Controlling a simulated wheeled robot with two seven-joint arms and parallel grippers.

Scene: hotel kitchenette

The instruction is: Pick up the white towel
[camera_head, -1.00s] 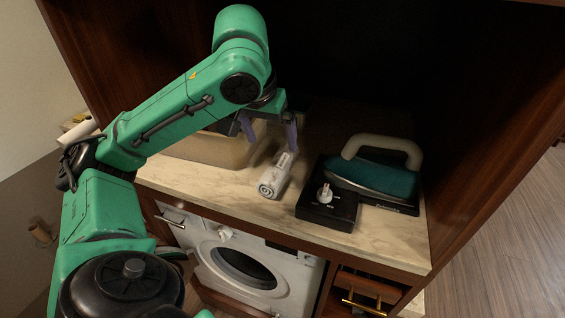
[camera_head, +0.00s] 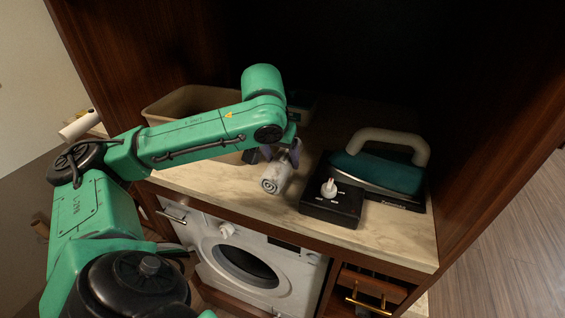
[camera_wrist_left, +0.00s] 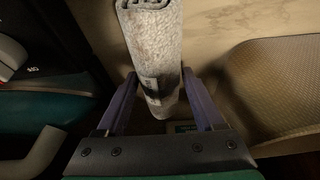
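The white towel (camera_head: 274,179) is rolled up on the marble counter, its spiral end facing the front edge. In the left wrist view the towel (camera_wrist_left: 156,50) lies lengthwise between the purple fingers of my left gripper (camera_wrist_left: 160,73). The fingers are open, one on each side of it and close to its sides; I cannot tell whether either touches. In the head view my left gripper (camera_head: 281,151) is down at the towel's rear part and hides some of it. My right gripper is not in view.
A teal iron (camera_head: 378,172) on a dark base and a black box with a white knob (camera_head: 329,188) stand right of the towel. A beige bin (camera_head: 165,108) is to the left, behind my arm. A washing machine (camera_head: 205,247) is below the counter.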

